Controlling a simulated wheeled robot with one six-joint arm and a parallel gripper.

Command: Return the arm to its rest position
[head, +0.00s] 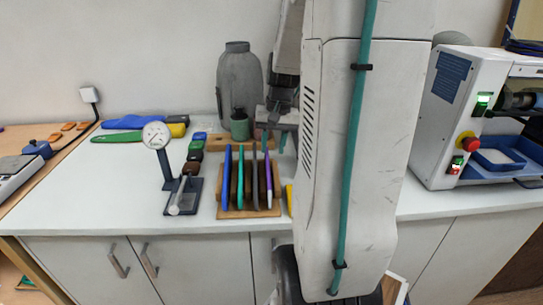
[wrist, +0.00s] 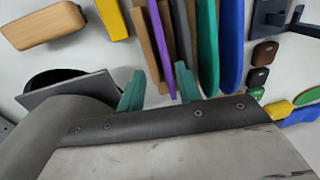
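My gripper (head: 274,142) hangs behind the wooden rack in the head view, partly hidden by my large white arm link. In the wrist view its two green fingers (wrist: 160,88) stand apart with nothing held between them. In the wrist view the purple sheet (wrist: 161,45) and the blue sheet (wrist: 231,50) lie beyond the fingertips, with the teal sheet (wrist: 207,50) beside the blue one.
A dial gauge on a stand (head: 157,136) is left of the rack. A grey bottle (head: 239,85) and a small green jar (head: 239,125) stand behind. A machine (head: 455,115) with a blue tray (head: 505,160) is at right. The counter's front left (head: 110,205) is clear.

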